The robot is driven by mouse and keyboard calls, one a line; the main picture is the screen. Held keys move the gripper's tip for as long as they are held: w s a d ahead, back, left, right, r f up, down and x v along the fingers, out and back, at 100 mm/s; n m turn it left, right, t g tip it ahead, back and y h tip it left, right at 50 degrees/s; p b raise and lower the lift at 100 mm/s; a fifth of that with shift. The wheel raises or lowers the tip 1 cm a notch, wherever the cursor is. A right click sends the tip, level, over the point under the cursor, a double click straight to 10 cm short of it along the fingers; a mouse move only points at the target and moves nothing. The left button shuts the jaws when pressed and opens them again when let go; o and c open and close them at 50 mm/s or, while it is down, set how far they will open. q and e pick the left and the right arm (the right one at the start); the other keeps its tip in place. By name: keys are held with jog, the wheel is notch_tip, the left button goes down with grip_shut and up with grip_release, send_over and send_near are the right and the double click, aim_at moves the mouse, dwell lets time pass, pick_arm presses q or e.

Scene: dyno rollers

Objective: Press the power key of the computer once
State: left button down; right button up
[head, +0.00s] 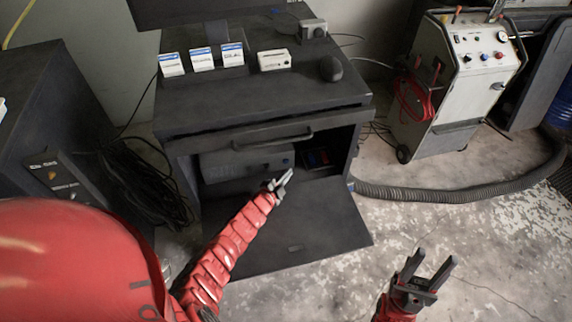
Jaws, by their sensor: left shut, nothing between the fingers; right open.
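The computer (232,164) is a dark grey box inside the open lower bay of the black cabinet. A small blue spot (286,161) shows at its front right; it may be the power key, but it is too small to be sure. My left gripper (284,178) is shut and empty, just in front of and below that spot, over the folded-down door. I cannot tell whether it touches the computer. My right gripper (432,268) is open and empty, over the floor to the right of the cabinet.
The cabinet's folded-down door (300,225) lies below my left arm. A drawer with a handle (268,138) is above the bay. White boxes (202,59) and a dark mouse (331,68) are on top. A white wheeled machine (455,85) and a thick hose (450,193) are at right.

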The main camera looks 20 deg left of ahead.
aim_at(286, 161)
pick_arm(q)
jog(key=shift+w+a+f, duration=0.1)
jog(key=shift+w+a, duration=0.2)
jog(key=shift+w, duration=0.3)
jog(key=shift+a+b, duration=0.1)
jog(key=shift+b, duration=0.25)
dwell(1.3)
jog(key=shift+w+a+b, duration=0.1)
jog(key=shift+w+b, duration=0.1)
jog(key=shift+b, duration=0.15)
jog(key=shift+w+a, duration=0.1)
jog(key=shift+w, duration=0.05)
